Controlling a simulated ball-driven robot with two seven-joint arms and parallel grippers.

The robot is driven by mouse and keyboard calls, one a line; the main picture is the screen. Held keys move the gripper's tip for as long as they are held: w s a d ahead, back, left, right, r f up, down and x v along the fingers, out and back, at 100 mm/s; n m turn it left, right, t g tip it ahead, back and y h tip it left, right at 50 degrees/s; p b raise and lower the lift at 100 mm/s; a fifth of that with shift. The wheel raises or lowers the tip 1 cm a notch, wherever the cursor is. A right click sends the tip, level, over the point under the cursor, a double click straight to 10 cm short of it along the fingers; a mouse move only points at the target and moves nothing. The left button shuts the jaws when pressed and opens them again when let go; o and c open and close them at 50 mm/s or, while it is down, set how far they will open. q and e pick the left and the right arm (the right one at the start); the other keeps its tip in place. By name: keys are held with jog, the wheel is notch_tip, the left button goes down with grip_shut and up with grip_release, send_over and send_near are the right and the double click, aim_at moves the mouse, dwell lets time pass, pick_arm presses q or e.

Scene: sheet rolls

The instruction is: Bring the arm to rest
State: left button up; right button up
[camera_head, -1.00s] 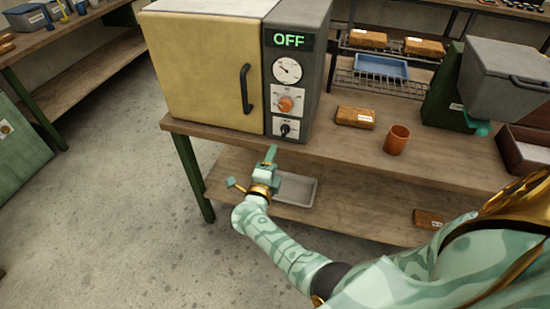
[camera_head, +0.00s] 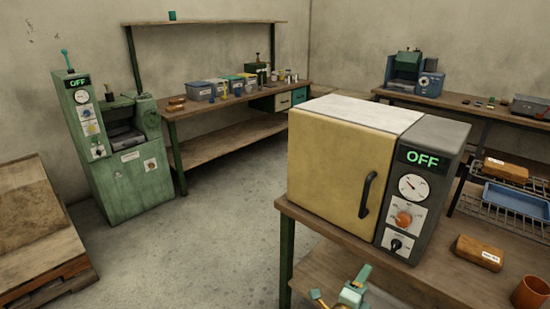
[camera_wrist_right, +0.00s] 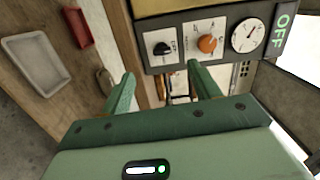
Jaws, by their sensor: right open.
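My right gripper (camera_head: 358,284) shows at the bottom of the head view, in front of the bench edge below the oven's control panel. In the right wrist view its two green fingers (camera_wrist_right: 160,90) stand apart with nothing held between them. The yellow oven (camera_head: 338,165) is shut, and its grey panel (camera_head: 425,185) reads OFF. The panel's orange knob and black switch also show in the right wrist view (camera_wrist_right: 207,43), beyond the fingers. Most of my right arm is below the head view's edge. My left gripper is not in view.
The wooden bench (camera_head: 450,285) holds the oven, a brown block (camera_head: 480,252), an orange cup (camera_head: 530,292) and a wire rack with a blue tray (camera_head: 515,202). A grey tray (camera_wrist_right: 35,62) lies on the shelf below. Open floor (camera_head: 225,235) lies left of the bench.

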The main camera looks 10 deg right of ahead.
jog(key=w+a+f+n+t+y, duration=0.25)
jog(key=a+f+n+y, duration=0.25)
jog(key=a+n+y, duration=0.45)
jog(key=s+a+f+n+g+y, duration=0.3)
jog(key=s+f+n+g+y, duration=0.2)
jog(key=s+f+n, duration=1.1)
jog(key=s+d+f+n+g, duration=0.1)
jog(key=s+d+f+g, duration=0.15)
jog(key=s+f, duration=0.5)
jog(key=s+d+f+n+g, duration=0.1)
jog(key=s+f+g, duration=0.3)
jog(key=s, duration=0.7)
jog(key=s+d+f+n+g+h, duration=0.1)
jog(key=s+d+f, duration=0.1)
jog(key=s, duration=0.9)
jog(key=s+d+f+n+g, duration=0.1)
jog(key=s+d+g, duration=0.1)
jog(key=s, duration=0.9)
jog(key=shift+d+f+h, duration=0.35)
jog(key=shift+d, duration=0.2)
jog(key=shift+w+n, duration=0.1)
jog(key=shift+n, duration=0.15)
